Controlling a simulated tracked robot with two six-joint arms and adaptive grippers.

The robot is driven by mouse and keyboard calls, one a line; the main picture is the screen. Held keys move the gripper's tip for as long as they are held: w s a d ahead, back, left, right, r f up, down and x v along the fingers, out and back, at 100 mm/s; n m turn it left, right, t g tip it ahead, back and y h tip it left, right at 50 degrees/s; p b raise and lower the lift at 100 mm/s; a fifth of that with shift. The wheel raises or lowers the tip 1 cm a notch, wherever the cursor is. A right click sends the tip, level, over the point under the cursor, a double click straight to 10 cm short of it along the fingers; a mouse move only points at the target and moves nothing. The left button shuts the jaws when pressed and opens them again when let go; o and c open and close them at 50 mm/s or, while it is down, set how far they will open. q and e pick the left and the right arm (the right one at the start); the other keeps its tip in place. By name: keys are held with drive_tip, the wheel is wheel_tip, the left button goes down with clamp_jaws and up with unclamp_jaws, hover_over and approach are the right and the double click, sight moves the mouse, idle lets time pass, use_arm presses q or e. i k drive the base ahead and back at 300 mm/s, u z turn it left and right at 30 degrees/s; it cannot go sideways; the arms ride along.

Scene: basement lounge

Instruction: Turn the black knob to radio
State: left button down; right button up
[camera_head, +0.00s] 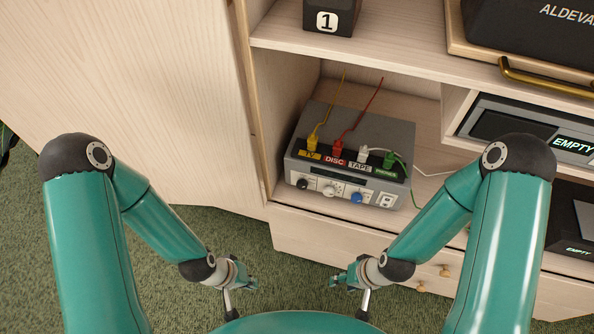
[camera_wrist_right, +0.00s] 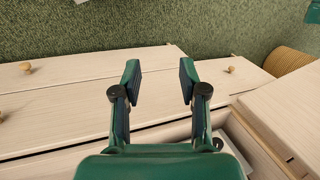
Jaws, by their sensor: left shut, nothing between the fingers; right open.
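A grey box (camera_head: 322,130) sits on the low shelf, with yellow, red, white and green plugs along its top front edge. Labels under them read TV, DISC and TAPE; the green one is too small to read surely. The black knob (camera_head: 302,184) is at the left of its front panel; its pointer setting is too small to tell. My left gripper (camera_head: 248,284) is shut and empty, low and left of the box. My right gripper (camera_head: 340,281) is open and empty below the box; its spread fingers also show in the right wrist view (camera_wrist_right: 160,78). Neither touches the box.
A white knob (camera_head: 330,191) and a blue knob (camera_head: 357,197) share the panel. Thin cables rise from the plugs. A cabinet side (camera_head: 150,90) stands left, drawers (camera_head: 330,245) below, and a black device reading EMPTY (camera_head: 510,126) right. Green carpet (camera_head: 260,315) lies in front.

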sight(302, 184)
drive_tip(key=z, duration=0.85)
drive_tip(key=k, duration=1.7)
drive_tip(key=u, duration=0.8)
drive_tip(key=i, duration=1)
drive_tip(key=u, duration=0.05)
